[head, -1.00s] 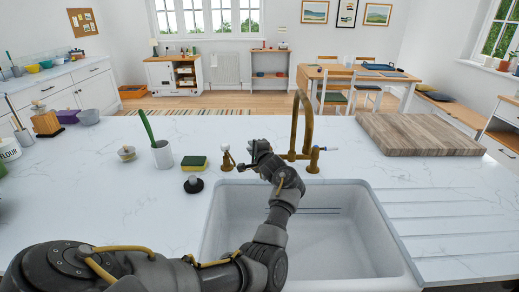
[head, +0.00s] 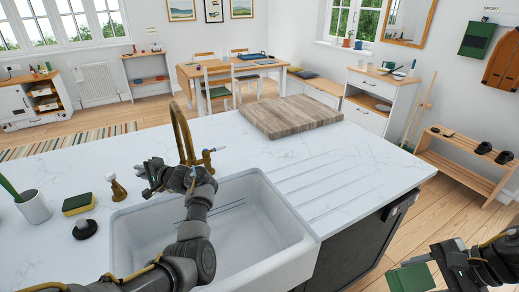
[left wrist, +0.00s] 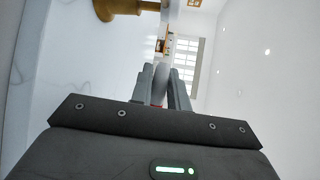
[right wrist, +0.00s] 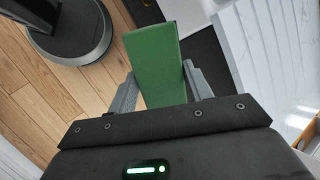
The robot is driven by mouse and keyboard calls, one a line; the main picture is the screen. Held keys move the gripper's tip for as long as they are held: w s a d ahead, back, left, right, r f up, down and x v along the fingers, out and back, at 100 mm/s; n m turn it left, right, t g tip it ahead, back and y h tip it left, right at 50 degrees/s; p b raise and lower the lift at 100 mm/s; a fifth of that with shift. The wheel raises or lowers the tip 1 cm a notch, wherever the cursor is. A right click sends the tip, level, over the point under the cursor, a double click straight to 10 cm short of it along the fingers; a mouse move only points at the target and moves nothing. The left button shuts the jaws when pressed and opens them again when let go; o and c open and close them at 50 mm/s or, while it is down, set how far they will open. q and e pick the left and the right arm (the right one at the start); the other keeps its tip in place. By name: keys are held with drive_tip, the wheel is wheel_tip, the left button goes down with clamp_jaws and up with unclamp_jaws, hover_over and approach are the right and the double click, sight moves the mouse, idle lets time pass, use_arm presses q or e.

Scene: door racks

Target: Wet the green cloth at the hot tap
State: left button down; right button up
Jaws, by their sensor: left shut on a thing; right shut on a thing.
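The brass tap (head: 181,135) stands behind the white sink (head: 265,205), its spout arching up. A lever with a blue mark (head: 209,155) shows on its right side. My left gripper (head: 150,177) is at the tap's left side and hides that side in the head view. In the left wrist view its fingers are shut on a pale tap lever (left wrist: 161,80) with a red mark. My right gripper (head: 430,270) is at the lower right, clear of the counter, shut on the green cloth (head: 410,279). The cloth (right wrist: 153,62) hangs flat between its fingers.
Left of the sink are a brass soap pump (head: 116,187), a sponge (head: 79,203), a black stopper (head: 85,229) and a white cup (head: 34,207). A wooden board (head: 290,115) lies behind the grooved drainer. A dark cabinet front (head: 365,245) separates the sink from my right gripper.

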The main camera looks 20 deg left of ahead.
use_arm(q)
drive_tip(key=shift+w+f, duration=0.1)
drive_tip(key=c, duration=1.3)
unclamp_jaws()
drive_tip(key=shift+c, duration=0.2)
drive_tip(key=shift+d, duration=0.1)
